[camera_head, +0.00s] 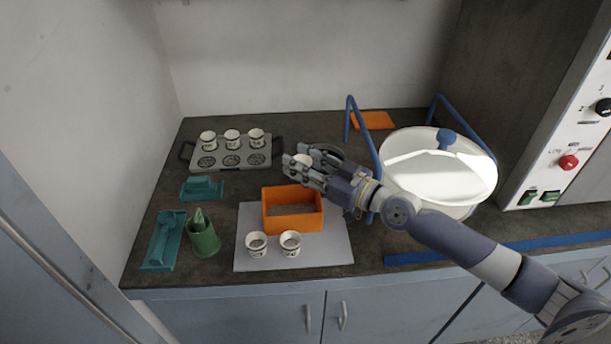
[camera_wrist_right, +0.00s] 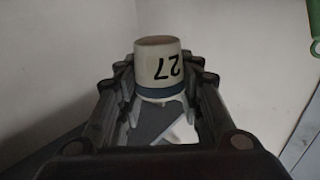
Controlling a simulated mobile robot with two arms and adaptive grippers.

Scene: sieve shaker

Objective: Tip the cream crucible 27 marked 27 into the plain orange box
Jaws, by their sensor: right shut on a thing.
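My right gripper (camera_head: 300,168) is shut on the cream crucible 27 (camera_wrist_right: 157,65), held between its fingertips. In the right wrist view the crucible's black 27 appears upside down, with a dark blue band below it; its inside is hidden there. In the head view the gripper mostly covers the crucible, and I cannot tell its tilt. My left gripper is not in view.
Two cups (camera_head: 257,244) stand on a pale grey mat (camera_head: 315,256) before the box. Three more stand on a rack (camera_head: 222,160). Green holders (camera_head: 203,237) are at left. A white pan (camera_head: 437,170) with blue bars (camera_head: 365,150) is close to my right arm.

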